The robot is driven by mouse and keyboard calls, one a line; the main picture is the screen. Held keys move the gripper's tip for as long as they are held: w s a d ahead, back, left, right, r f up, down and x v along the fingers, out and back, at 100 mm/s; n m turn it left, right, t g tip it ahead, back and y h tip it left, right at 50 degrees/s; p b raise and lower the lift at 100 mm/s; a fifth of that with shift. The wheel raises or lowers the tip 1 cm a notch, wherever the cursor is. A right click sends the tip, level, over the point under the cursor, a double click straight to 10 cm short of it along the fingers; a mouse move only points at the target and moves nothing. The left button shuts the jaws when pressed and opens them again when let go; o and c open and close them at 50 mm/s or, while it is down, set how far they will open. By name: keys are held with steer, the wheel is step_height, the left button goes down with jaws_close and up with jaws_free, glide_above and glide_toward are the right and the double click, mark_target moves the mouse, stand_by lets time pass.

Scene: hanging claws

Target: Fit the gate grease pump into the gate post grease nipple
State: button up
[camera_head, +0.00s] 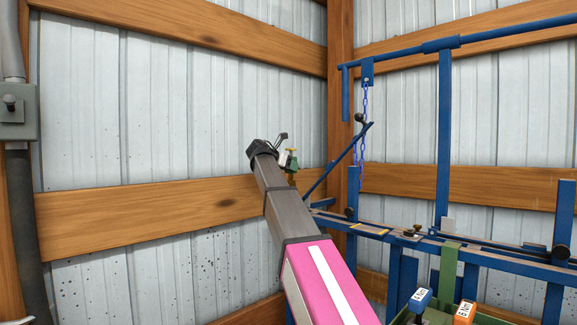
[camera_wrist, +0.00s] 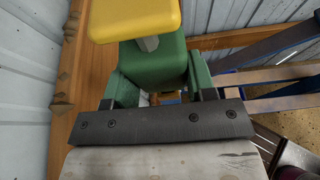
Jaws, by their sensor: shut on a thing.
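My gripper (camera_head: 283,143) is raised in the middle of the head view, in front of the corrugated wall. It is shut on a green and yellow thing, which I take to be the gate grease pump (camera_head: 292,160). In the wrist view the pump shows a yellow top (camera_wrist: 135,18) on a green body (camera_wrist: 152,64) between my fingers. Its lower end is mostly hidden. The blue gate frame (camera_head: 445,130) stands to the right, apart from the pump. I cannot make out which small fitting is the gate post grease nipple.
A blue chain (camera_head: 365,105) hangs from the upper bar near a slanted blue lever (camera_head: 338,160). A blue rail (camera_head: 470,253) with dark knobs runs right. A blue tag (camera_head: 420,299) and an orange tag (camera_head: 465,311) stand at a green container. A grey box (camera_head: 17,112) is on the left wall.

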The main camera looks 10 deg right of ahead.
steer(key=shift+f, duration=0.75)
steer(key=o, duration=1.2)
